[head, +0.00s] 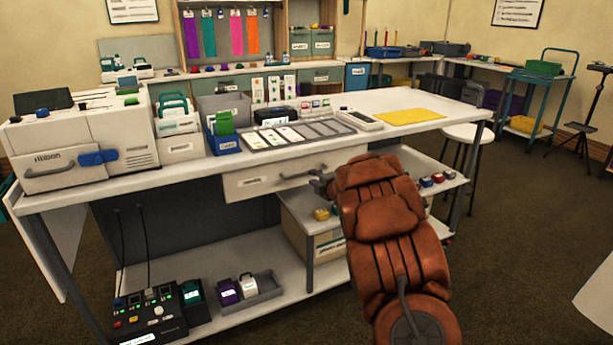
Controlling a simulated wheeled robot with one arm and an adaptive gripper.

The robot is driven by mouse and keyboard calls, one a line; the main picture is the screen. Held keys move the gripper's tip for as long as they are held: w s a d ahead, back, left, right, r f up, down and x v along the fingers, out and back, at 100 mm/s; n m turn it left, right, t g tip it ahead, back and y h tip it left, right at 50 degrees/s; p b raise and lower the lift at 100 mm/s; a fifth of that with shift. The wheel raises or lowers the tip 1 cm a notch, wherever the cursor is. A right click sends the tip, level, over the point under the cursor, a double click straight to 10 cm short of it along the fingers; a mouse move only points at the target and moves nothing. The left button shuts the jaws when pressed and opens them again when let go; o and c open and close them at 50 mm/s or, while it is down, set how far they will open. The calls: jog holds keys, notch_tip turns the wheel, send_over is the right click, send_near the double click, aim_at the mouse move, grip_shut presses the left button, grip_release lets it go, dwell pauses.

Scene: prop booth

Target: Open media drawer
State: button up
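A pale drawer (243,187) sits under the front edge of the white worktable (400,127). It looks shut, with a bar handle (300,174) and a small label too small to read. My gripper (321,186) is at the right part of the drawer front, close to the right end of the handle. My orange-brown arm reaches in from the lower right and hides much of the gripper. I cannot tell whether the fingers touch the handle or whether they are open or shut.
A white printer (70,150) marked "ribbon" stands at the table's left end. Card trays (300,133) and a yellow sheet (410,117) lie on top. A lower shelf (225,285) holds a control box (150,312). A stool (468,133) stands right; carpet is open at right.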

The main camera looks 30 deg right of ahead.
jog(key=shift+x, duration=3.1)
grip_shut()
